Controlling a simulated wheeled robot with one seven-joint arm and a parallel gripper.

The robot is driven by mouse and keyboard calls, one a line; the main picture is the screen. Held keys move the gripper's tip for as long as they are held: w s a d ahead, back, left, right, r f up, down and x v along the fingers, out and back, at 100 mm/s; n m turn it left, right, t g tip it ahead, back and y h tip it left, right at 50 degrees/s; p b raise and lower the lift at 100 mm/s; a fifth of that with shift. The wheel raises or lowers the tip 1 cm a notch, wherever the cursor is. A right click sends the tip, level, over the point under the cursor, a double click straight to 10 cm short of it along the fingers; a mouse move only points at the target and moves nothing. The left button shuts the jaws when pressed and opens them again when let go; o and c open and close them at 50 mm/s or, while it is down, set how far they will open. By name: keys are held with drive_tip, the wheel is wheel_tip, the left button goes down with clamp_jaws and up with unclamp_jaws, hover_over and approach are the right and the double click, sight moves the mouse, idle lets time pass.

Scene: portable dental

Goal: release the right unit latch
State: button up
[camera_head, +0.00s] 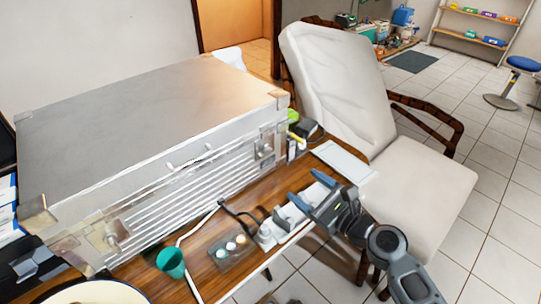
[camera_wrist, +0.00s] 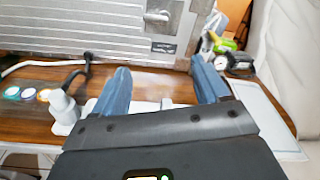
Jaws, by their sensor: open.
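The silver metal unit (camera_head: 150,110) is a closed case on the wooden table. Its right latch (camera_head: 264,150) is on the front face near the right corner. In the wrist view the latch (camera_wrist: 158,17) shows at the top, above a small plate. My gripper (camera_head: 306,188) is open and empty, with blue fingers pointing toward the case front. It is in front of and to the right of the latch, apart from it. In the wrist view the latch lies beyond the gap between my fingertips (camera_wrist: 160,75).
A left latch (camera_head: 112,236) is at the case's other front corner. A green cup (camera_head: 171,262), a tray of small pots (camera_head: 231,250), cables and a white power strip (camera_head: 285,222) lie in front. A white pad (camera_head: 343,161) and a white chair (camera_head: 400,160) are at right.

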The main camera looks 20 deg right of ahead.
sight(267, 153)
drive_tip(key=shift+w+a+r+m+t+y, duration=0.25)
drive_tip(key=shift+w+a+m, duration=0.4)
drive_tip(key=shift+w, duration=1.35)
drive_tip(key=shift+w+a+r+m+y, duration=0.15)
drive_tip(key=shift+w+a+r+m, duration=0.45)
drive_tip(key=shift+w, duration=1.4)
drive_tip(key=shift+w+a+r+m+t+y, duration=0.1)
drive_tip(key=shift+w+a+m+t+y, duration=0.2)
drive_tip(key=shift+w+a, duration=1.2)
drive_tip(key=shift+w+d, duration=0.5)
drive_tip(key=shift+d, duration=0.05)
drive_tip(key=shift+c, duration=0.2)
drive_tip(key=c, duration=1)
